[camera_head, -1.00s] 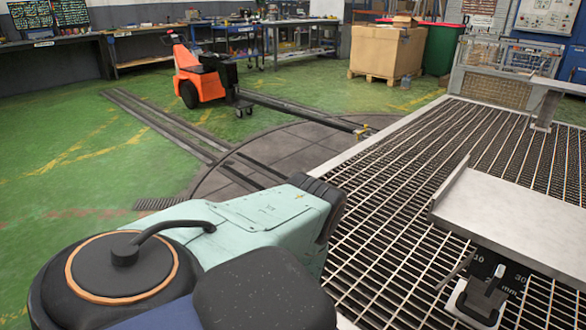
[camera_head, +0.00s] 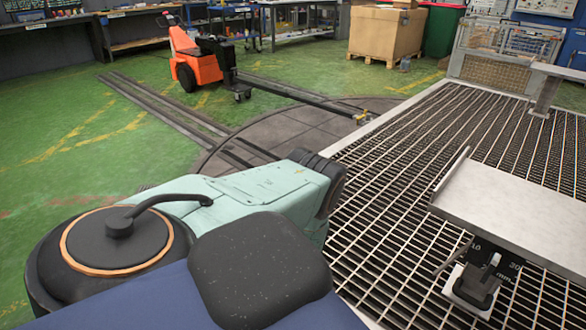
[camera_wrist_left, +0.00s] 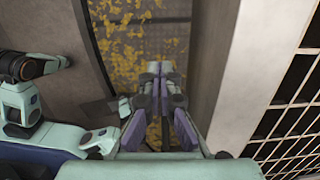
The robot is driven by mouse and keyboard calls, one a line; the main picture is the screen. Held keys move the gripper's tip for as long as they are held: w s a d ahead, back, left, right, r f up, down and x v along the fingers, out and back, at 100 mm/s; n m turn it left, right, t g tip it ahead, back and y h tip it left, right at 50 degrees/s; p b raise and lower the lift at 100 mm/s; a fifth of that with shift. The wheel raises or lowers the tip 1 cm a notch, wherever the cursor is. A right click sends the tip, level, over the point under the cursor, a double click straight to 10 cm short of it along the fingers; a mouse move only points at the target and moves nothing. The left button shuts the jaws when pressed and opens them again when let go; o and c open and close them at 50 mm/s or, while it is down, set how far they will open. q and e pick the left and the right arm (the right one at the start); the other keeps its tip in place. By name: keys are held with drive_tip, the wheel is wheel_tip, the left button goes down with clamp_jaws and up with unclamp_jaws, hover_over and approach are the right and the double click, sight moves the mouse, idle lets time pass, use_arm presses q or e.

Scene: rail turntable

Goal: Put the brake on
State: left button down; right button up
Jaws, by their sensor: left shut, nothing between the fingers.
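My left arm, pale green with a black round joint, fills the lower left of the head view; its gripper is hidden there. In the left wrist view my left gripper (camera_wrist_left: 155,75) shows its purple-grey fingers together, with nothing between them. It is over a floor strip with worn yellow paint, beside a pale raised edge. I cannot make out a part that is surely the brake. A black lever-like fitting (camera_head: 477,283) on a white base sits under a metal shelf (camera_head: 520,215) at the right, by a plate marked in mm. No gripper touches it. My right gripper is not in view.
A metal grating deck (camera_head: 400,190) fills the right side. Beyond it are a round turntable floor (camera_head: 290,130) with rails (camera_head: 170,115), and an orange tug (camera_head: 195,60) with a long dark bar. A cardboard box (camera_head: 384,35) stands behind. The green floor at left is clear.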

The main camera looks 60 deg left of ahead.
use_arm(q)
drive_tip(key=s+a+r+b, duration=0.1)
drive_tip(key=s+a+r, duration=0.1)
drive_tip(key=a+r, duration=0.3)
drive_tip(key=a, duration=0.2)
drive_tip(key=shift+a+r, duration=0.15)
drive_tip(key=shift+a, duration=0.2)
drive_tip(key=shift+s, duration=0.1)
